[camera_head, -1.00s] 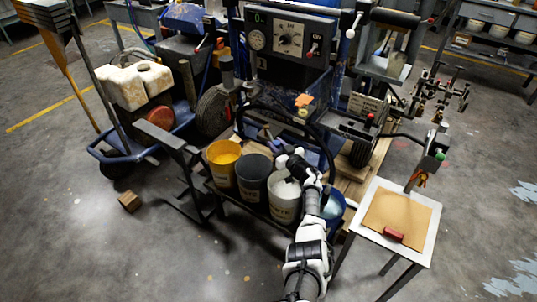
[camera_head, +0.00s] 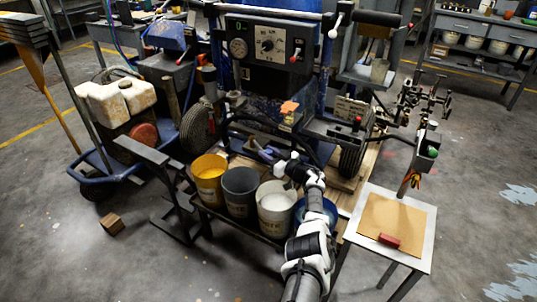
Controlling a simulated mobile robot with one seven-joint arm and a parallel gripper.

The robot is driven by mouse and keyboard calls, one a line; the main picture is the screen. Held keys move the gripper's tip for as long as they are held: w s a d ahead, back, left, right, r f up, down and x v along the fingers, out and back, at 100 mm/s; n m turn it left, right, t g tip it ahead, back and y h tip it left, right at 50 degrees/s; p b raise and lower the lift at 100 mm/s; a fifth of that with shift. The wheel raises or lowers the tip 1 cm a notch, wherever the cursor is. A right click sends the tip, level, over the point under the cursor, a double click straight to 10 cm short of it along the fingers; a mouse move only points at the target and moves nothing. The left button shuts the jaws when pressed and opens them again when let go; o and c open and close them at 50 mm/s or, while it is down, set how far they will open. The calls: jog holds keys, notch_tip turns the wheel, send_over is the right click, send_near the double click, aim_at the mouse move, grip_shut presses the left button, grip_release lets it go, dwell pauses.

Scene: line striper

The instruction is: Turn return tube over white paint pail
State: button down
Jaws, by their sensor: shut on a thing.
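The white paint pail (camera_head: 277,207) stands on the low shelf in front of the machine, between the dark grey pail (camera_head: 240,192) and a blue pail (camera_head: 318,207). A yellow paint pail (camera_head: 209,179) is at the left end of the row. My gripper (camera_head: 278,166) is behind the rim of the white pail, at the end of my white and black arm. It is shut on a dark tube (camera_head: 263,153) low on the machine. The tube's outlet is too small and partly hidden, so I cannot tell which pail it is over.
The line striper (camera_head: 268,60) with its gauge panel stands behind the pails. A small table (camera_head: 427,236) with a brown board and red block is at the right. A wooden block (camera_head: 113,224) lies on the floor at left.

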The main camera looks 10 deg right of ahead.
jog(key=c, duration=1.1)
grip_release()
jog(key=shift+w+d, duration=0.1)
jog(key=shift+c, duration=0.2)
jog(key=p+v, duration=0.4)
jog(key=v, duration=1)
jog(key=shift+r, duration=0.1)
